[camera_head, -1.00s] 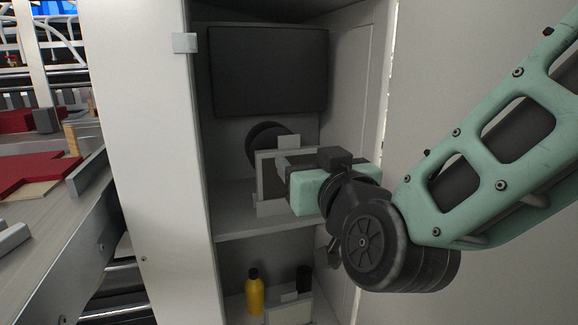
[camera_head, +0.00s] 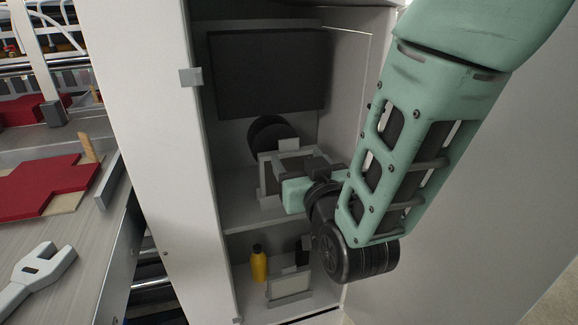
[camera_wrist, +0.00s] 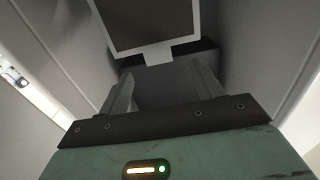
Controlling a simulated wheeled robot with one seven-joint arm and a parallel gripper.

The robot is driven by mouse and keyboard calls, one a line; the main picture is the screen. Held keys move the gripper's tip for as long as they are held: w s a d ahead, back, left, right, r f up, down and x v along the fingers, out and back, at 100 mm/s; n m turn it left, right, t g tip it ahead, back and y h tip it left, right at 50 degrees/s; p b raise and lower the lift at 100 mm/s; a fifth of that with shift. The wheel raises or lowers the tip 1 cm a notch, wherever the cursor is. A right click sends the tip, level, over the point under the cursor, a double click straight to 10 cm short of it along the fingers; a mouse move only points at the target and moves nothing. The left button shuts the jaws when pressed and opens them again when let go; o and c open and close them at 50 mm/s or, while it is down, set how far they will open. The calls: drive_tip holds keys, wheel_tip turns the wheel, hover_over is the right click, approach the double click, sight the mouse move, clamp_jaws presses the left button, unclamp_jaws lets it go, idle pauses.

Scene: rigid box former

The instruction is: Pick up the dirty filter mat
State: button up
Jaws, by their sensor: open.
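The dirty filter mat (camera_head: 270,179) is a dark brown panel in a pale frame, standing on the cabinet's middle shelf. In the wrist view the mat (camera_wrist: 145,22) fills the top middle, with a pale tab (camera_wrist: 158,54) at its frame's lower edge. My gripper (camera_head: 287,174) is inside the cabinet, right in front of the frame, and hides part of it. In the wrist view my gripper (camera_wrist: 163,85) has its two fingers apart with nothing between them. The tab is beyond the gap between the fingertips; I cannot tell whether they touch the frame.
A dark round fitting (camera_head: 268,134) is behind the frame, below a dark box (camera_head: 268,72). The lower shelf holds a yellow bottle (camera_head: 259,264) and a pale framed panel (camera_head: 290,284). The cabinet walls are close around my gripper. A wrench (camera_head: 36,274) lies on the table at left.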

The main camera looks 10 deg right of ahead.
sight(290, 143)
drive_tip(key=shift+w+a+r+p, duration=0.15)
drive_tip(key=shift+w+a, duration=0.1)
drive_tip(key=shift+w, duration=1.25)
drive_tip(key=shift+w+a+f+p, duration=0.1)
drive_tip(key=shift+w+a+p, duration=0.1)
drive_tip(key=shift+w, duration=1.3)
drive_tip(key=shift+r, duration=0.1)
drive_tip(key=c, duration=1.4)
